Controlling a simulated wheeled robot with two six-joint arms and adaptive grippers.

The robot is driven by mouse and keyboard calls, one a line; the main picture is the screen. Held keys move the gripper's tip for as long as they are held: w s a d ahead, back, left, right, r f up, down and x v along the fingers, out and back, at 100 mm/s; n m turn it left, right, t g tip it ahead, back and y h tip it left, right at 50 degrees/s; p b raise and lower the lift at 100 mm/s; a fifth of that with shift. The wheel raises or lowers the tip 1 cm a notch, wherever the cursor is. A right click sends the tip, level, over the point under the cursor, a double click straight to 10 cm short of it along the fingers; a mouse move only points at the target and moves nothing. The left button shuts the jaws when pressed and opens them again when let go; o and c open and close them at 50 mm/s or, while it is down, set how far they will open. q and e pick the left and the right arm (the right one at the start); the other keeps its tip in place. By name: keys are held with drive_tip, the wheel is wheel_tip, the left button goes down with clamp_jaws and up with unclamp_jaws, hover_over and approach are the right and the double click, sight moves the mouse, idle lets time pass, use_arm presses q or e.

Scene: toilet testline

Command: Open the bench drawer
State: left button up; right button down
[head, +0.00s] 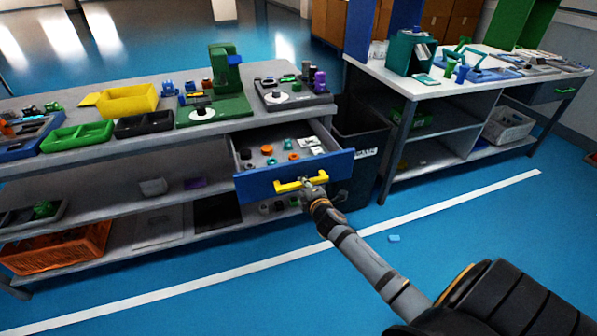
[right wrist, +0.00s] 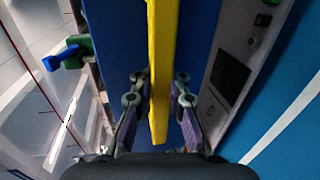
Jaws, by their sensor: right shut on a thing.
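The bench drawer (head: 290,173) has a blue front and stands pulled out from the grey bench (head: 60,158). Small orange, teal, grey and white parts lie inside it. Its yellow handle (head: 301,182) runs across the front. My right gripper (head: 314,183) is at the right part of the handle and shut on it. In the right wrist view the yellow handle (right wrist: 160,70) passes between the two fingers of the right gripper (right wrist: 159,100), with the blue drawer front (right wrist: 115,45) behind. My left gripper is not in view.
A dark bin (head: 362,140) stands right of the drawer. A second bench (head: 455,88) is further right. The bench top holds a yellow tray (head: 128,100), green trays and fixtures. An orange crate (head: 60,248) sits on the lower shelf. The blue floor in front is mostly clear.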

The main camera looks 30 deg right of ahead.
drive_tip(key=shift+f+v, duration=0.15)
drive_tip(key=shift+v, duration=0.7)
drive_tip(key=shift+f+v, duration=0.1)
drive_tip(key=shift+v, duration=0.8)
drive_tip(key=c, duration=1.3)
unclamp_jaws()
drive_tip(key=shift+s, duration=0.1)
drive_tip(key=shift+c, duration=0.2)
drive_tip(key=v, duration=1.2)
drive_tip(key=shift+f, duration=0.1)
